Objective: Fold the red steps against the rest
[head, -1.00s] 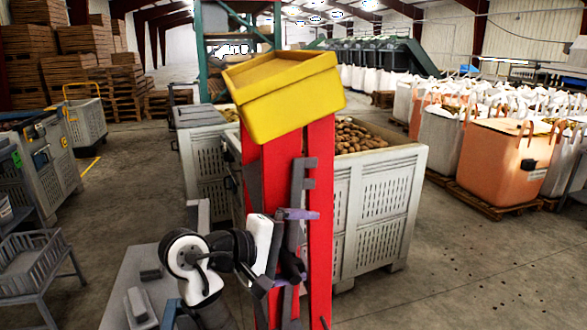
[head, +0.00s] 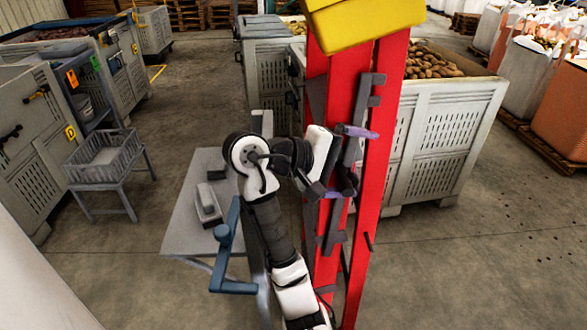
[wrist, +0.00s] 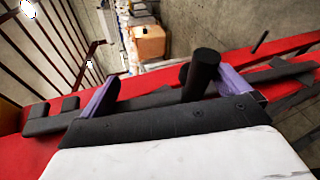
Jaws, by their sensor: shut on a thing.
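The tall red steps (head: 385,140) stand upright at centre right in the head view, with a yellow top (head: 365,22) cut off by the upper edge. Their red surface (wrist: 290,45) also crosses the wrist view. Two red uprights stand close together, with dark grey fittings on them. My gripper (head: 352,162) reaches the steps at mid-height from the left. Its two purple fingers, also in the wrist view (wrist: 165,90), sit around a dark grip (wrist: 203,68) on the steps and are shut on it. The exact contact is partly hidden by the palm.
A pale slatted bin (head: 445,135) with potatoes stands right behind the steps. A grey table (head: 180,222) with small objects is left of my arm, near a blue-grey handle (head: 228,240). A grey basket on a stand (head: 105,155) is farther left. Floor is clear at lower right.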

